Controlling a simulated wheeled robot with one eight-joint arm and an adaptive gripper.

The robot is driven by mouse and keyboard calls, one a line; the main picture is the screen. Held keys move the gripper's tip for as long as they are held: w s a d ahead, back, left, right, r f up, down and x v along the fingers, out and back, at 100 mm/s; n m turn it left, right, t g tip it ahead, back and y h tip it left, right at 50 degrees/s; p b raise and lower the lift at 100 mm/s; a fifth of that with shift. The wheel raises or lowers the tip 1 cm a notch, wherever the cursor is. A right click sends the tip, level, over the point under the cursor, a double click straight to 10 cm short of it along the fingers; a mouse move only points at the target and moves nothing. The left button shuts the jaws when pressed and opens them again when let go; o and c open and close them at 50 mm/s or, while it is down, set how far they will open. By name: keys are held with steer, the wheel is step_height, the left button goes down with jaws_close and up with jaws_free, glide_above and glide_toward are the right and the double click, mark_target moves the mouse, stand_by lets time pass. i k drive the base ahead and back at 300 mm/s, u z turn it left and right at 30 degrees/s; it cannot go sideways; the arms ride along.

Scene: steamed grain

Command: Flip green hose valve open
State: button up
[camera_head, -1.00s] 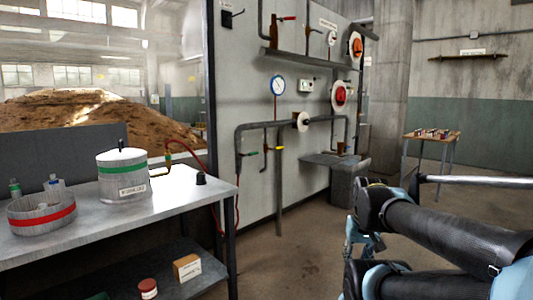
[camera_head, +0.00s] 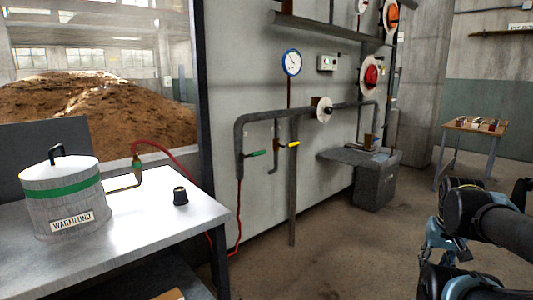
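The green valve lever (camera_head: 258,153) sticks out to the right, roughly level, from a grey pipe on the wall. The red hose (camera_head: 238,215) hangs from the pipe below it. A second red hose section with a green fitting (camera_head: 136,160) joins the white pot (camera_head: 65,195) at the left. My arm is at the lower right, and what seems to be my gripper (camera_head: 436,240) hangs there, well to the right of the lever and touching nothing visible. Its fingers are too unclear to tell whether they are open.
A yellow lever (camera_head: 288,145) sits just right of the green one. The metal table (camera_head: 180,220) stands at the lower left with a black knob (camera_head: 180,195) on it. A grey bin (camera_head: 375,185) stands by the wall. The floor in front of the pipes is clear.

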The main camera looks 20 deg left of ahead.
mark_target(262, 152)
steer(key=u, duration=0.4)
steer(key=i, duration=0.95)
steer(key=u, duration=1)
steer(key=i, duration=0.4)
steer(key=u, duration=0.25)
